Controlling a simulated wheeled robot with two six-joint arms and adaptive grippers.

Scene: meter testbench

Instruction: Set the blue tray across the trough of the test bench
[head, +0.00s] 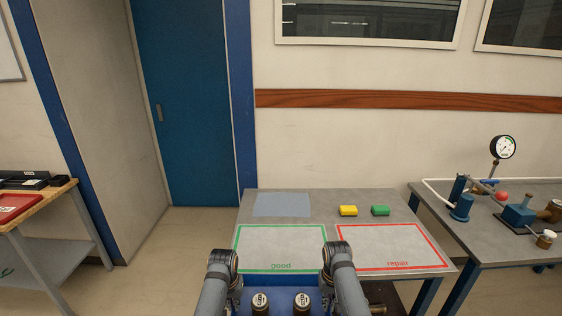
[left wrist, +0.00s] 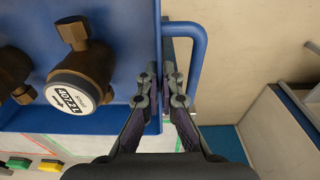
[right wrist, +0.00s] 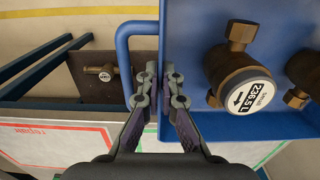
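The blue tray (head: 281,299) is in front of me at the bottom of the head view, with brass meters standing in it. My left gripper (head: 235,301) is at its left side, and the left wrist view shows its fingers (left wrist: 160,75) closed on the tray's side wall beside the blue handle (left wrist: 203,60). My right gripper (head: 326,300) is at the right side, its fingers (right wrist: 158,75) closed on the opposite wall beside that handle (right wrist: 122,60). The tray's near part is cut off. A test bench (head: 480,235) with gauge and pipework stands at right; I cannot make out its trough.
A wooden-topped table (head: 55,192) stands at left. Floor shows between the tables.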

